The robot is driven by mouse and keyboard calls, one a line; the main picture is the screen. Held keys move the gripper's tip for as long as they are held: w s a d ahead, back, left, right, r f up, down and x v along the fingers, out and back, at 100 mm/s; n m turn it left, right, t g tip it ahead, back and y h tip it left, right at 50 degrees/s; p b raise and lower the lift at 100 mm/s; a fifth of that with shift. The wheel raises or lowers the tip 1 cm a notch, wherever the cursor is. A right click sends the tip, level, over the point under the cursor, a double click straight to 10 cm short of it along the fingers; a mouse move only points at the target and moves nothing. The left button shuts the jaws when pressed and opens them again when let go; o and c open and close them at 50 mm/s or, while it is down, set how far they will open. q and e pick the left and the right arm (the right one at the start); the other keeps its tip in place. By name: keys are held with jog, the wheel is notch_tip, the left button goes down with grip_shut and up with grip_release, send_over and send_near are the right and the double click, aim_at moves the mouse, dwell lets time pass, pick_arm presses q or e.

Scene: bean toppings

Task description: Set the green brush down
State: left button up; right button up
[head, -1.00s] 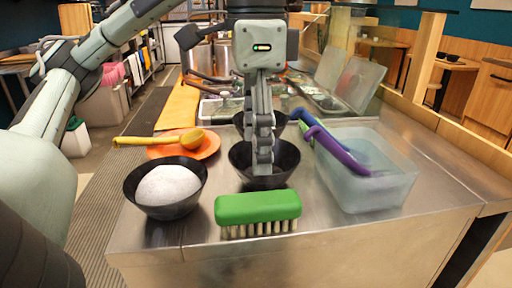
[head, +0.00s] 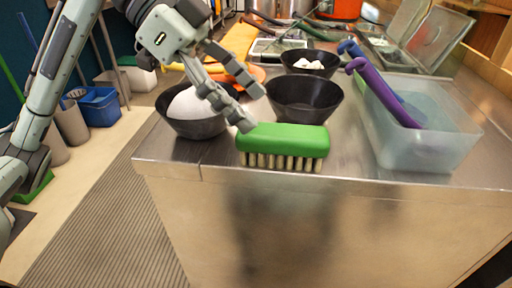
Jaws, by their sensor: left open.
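The green brush (head: 283,138) rests bristles down on the metal counter, close to its front edge. My left gripper (head: 251,108) is open and empty. It reaches in from the upper left, over the black bowl with a white mound (head: 194,128). Its lower fingertip overlaps the brush's upper left end in the picture; I cannot tell if they touch. My right gripper is not in view.
An empty black bowl (head: 304,101) stands just behind the brush. Another black bowl (head: 311,57) with white pieces is farther back. A translucent bin (head: 414,155) with a purple-handled utensil (head: 384,92) stands at right. The metal counter (head: 345,160) is bare between brush and bin.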

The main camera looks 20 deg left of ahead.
aim_at(282, 130)
pick_arm(q)
jog(key=shift+a+f, duration=0.15)
jog(key=shift+a, duration=0.1)
jog(key=shift+f, duration=0.15)
jog(key=x, duration=0.5)
jog(key=d+r+x, duration=0.1)
jog(key=x, duration=0.1)
jog(key=shift+w+f, duration=0.15)
jog(key=shift+f, duration=0.05)
jog(key=c, duration=1.4)
jog(key=shift+r, duration=0.15)
jog(key=shift+c, duration=0.2)
